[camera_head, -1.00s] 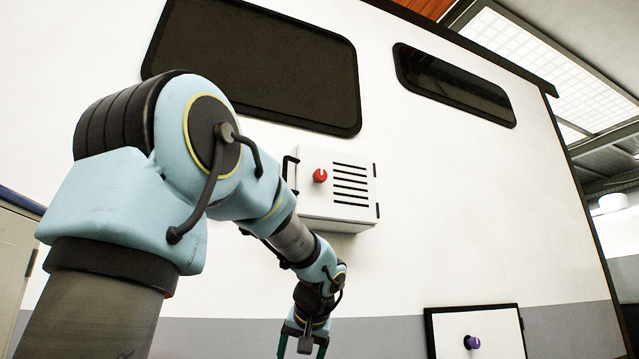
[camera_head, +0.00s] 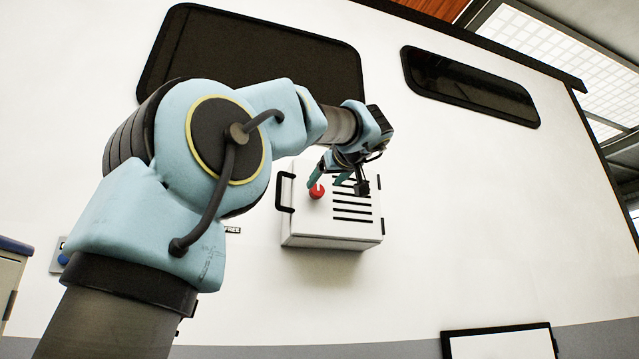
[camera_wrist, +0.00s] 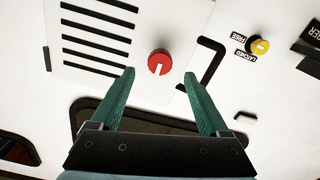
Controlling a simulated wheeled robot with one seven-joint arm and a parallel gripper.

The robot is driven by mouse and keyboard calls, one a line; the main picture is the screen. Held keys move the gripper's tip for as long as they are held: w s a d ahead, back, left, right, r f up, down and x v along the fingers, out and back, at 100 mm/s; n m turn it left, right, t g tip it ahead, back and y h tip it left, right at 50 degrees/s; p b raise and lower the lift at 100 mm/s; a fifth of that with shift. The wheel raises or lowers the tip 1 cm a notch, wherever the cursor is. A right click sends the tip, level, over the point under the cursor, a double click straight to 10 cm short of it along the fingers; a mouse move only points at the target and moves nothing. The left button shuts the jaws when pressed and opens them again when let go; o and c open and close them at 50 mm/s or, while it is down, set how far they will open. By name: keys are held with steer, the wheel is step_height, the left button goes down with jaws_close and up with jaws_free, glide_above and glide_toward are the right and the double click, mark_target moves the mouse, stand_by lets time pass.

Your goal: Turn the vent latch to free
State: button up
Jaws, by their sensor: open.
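A red round knob (camera_head: 317,192) with a white mark sits on the slotted white vent box (camera_head: 335,237) on the caravan wall. In the wrist view the red knob (camera_wrist: 160,62) shows between and just beyond the fingertips, its white mark pointing down the picture. My gripper (camera_head: 328,182) is open and empty in front of the box; its teal fingers also show in the wrist view (camera_wrist: 158,76). I cannot tell whether they touch the knob. A yellow knob (camera_wrist: 260,46) beside the box has FREE and LATCHED labels next to it; my arm hides it in the head view.
A black handle (camera_wrist: 212,62) stands out at the box's edge, close to one finger. Dark windows (camera_head: 255,60) lie above the box. A white panel with a black frame (camera_head: 500,342) is low at right. The wall right of the box is clear.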

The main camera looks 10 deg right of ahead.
mark_target(318, 191)
steer(key=w, duration=0.1)
steer(key=w+p, duration=0.2)
steer(key=w, duration=0.1)
steer(key=shift+w+a+r, duration=0.1)
steer(key=shift+a+r, duration=0.05)
steer(key=shift+a, duration=0.15)
steer(key=shift+w+a+f, duration=0.1)
steer(key=shift+w+f, duration=0.1)
steer(key=shift+w, duration=0.4)
steer(key=shift+c, duration=0.4)
jaws_close()
